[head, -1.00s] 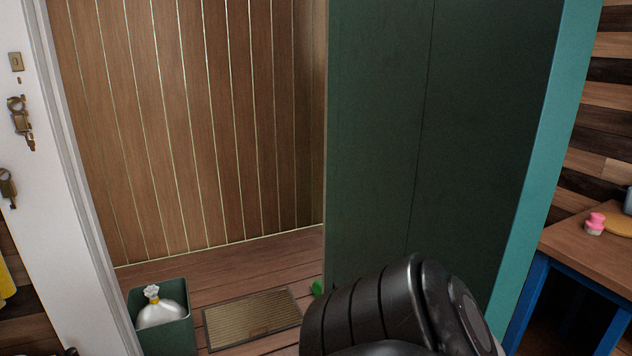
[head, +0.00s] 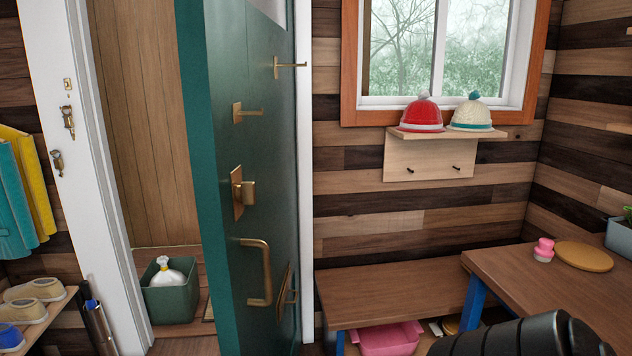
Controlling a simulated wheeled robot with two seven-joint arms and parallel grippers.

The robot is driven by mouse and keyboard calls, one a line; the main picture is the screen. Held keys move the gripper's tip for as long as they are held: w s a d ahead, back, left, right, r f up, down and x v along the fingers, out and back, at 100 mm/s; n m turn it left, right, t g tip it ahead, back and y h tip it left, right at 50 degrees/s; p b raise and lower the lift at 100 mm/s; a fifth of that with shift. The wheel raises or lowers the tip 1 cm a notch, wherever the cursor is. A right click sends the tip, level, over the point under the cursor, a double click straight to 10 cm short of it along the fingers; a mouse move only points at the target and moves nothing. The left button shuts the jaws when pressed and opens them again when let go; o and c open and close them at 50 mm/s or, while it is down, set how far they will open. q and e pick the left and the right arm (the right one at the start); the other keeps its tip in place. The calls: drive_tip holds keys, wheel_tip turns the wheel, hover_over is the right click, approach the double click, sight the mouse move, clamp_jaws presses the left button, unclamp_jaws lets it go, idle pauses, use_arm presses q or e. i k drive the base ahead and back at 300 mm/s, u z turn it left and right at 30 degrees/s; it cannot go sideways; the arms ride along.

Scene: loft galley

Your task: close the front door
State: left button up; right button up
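The front door (head: 267,140) is green with a teal edge and stands ajar, its edge toward me. A brass pull handle (head: 266,272), a knob plate (head: 237,192) and brass hooks show on its visible face. To the left of its edge, the doorway (head: 150,130) is open and shows a wood-panelled space beyond. A white door frame (head: 105,200) with brass latch fittings (head: 68,120) stands at the left. A black part of my arm shows at the bottom right, apart from the door in the picture. Neither gripper is in view.
A green bin (head: 170,303) with a white bag stands beyond the doorway. A bench (head: 395,290) and a wooden table (head: 575,290) are at the right. A shoe shelf (head: 35,335) and hanging clothes (head: 15,200) are at the left.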

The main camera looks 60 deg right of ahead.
sight(238, 66)
drive_tip(key=z, duration=1.65)
